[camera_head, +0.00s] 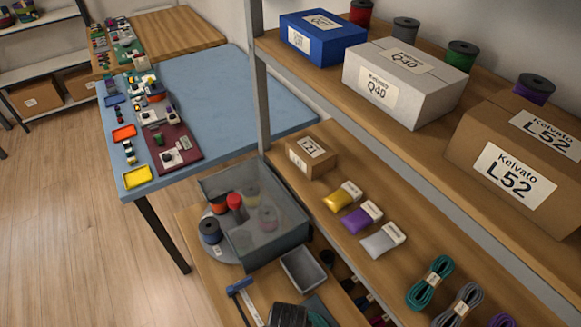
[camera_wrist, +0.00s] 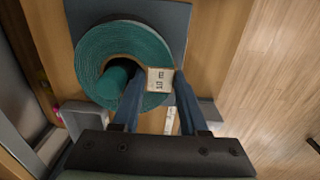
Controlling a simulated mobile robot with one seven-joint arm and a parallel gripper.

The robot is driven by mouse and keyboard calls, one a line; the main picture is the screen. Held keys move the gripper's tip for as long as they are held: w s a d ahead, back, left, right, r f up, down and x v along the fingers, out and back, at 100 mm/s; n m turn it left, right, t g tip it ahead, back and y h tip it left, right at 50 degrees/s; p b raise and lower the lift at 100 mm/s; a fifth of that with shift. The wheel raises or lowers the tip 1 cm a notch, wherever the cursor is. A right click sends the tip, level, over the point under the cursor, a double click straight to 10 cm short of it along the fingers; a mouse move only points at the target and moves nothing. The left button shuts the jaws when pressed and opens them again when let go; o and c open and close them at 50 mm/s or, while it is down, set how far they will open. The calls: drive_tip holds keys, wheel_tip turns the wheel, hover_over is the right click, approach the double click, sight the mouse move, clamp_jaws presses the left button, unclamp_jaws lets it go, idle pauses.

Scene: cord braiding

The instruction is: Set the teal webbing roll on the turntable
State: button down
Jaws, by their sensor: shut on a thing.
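The teal webbing roll (camera_wrist: 105,48) lies flat in the wrist view, its coiled face up and a cream label (camera_wrist: 159,79) on its near right edge. My gripper (camera_wrist: 157,84) has its two blue-grey fingers on either side of that label and is shut on the roll's edge. I cannot tell whether the roll is raised off the grey pad beneath it. In the head view my gripper (camera_head: 288,315) is at the bottom edge, with a sliver of teal beside it. The turntable (camera_head: 222,251) is a grey disc carrying several spools, partly behind a see-through grey bin.
The see-through bin (camera_head: 280,243) stands over the turntable's right part. A small grey tray (camera_head: 303,269) and a blue-handled tool (camera_head: 240,287) lie between my gripper and the turntable. A shelf with boxes, pouches and cord hanks rises on the right. The blue table (camera_head: 230,95) is behind.

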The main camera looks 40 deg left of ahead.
drive_tip(key=shift+f, duration=0.4)
idle(0.3)
drive_tip(key=shift+c, duration=1.8)
unclamp_jaws()
drive_tip(key=shift+c, duration=0.2)
drive_tip(key=shift+o, duration=0.7)
drive_tip(key=shift+w+r, duration=0.1)
